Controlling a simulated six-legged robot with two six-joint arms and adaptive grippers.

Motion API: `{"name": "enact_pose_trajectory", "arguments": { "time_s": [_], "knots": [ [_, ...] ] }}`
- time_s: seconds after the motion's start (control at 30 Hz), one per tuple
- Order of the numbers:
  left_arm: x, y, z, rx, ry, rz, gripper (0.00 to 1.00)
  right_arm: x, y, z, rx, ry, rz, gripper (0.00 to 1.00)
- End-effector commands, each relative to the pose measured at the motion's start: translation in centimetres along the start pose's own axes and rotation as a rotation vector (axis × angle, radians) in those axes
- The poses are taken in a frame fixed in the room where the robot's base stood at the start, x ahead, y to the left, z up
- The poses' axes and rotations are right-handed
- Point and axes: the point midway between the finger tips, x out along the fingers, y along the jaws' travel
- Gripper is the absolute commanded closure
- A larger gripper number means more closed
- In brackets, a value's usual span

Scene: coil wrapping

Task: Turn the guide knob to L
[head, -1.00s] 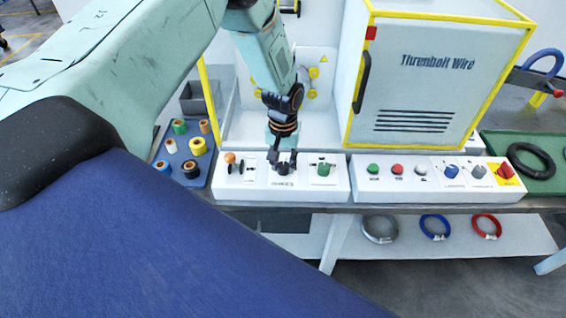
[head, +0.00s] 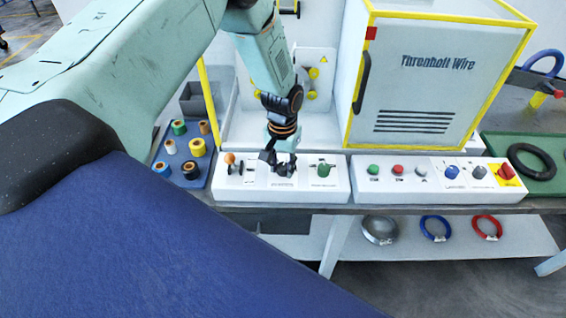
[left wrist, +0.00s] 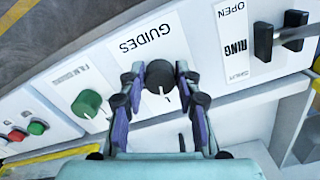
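The guide knob (left wrist: 159,76) is a dark round knob on a white panel, below the printed word GUIDES (left wrist: 145,42) in the left wrist view. A pale pointer line on it faces the bottom of that view. My left gripper (left wrist: 160,70) has one fingertip on each side of the knob, very close to it, with what look like narrow gaps. In the head view my left gripper (head: 279,162) is down at the panel and largely hides the knob. My right gripper is in neither view.
A green knob (left wrist: 87,103) and a black ring-switch handle (left wrist: 263,42) flank the guide knob. An orange-topped lever (head: 229,159) stands at the panel's left end. Spools on a blue mat (head: 205,171) lie further left. The machine cabinet (head: 430,90) stands behind.

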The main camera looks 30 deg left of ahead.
Motion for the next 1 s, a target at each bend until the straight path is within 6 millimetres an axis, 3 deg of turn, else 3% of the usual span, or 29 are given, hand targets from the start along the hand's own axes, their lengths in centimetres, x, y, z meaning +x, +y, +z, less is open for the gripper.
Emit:
{"name": "enact_pose_trajectory", "arguments": {
  "time_s": [0.23,0.57,0.77,1.0],
  "knots": [
    [-0.1,0.0,-0.2,0.000,0.007,0.000,0.46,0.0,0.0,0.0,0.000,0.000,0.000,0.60],
    [-0.6,0.0,-0.5,0.000,0.013,0.001,0.46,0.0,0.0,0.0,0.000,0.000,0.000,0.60],
    [-3.4,0.0,-0.5,0.001,0.016,0.002,0.46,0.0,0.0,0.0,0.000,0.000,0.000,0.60],
    [-8.4,0.0,-0.4,0.000,0.014,0.002,0.46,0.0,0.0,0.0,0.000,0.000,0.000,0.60]
  ]
}}
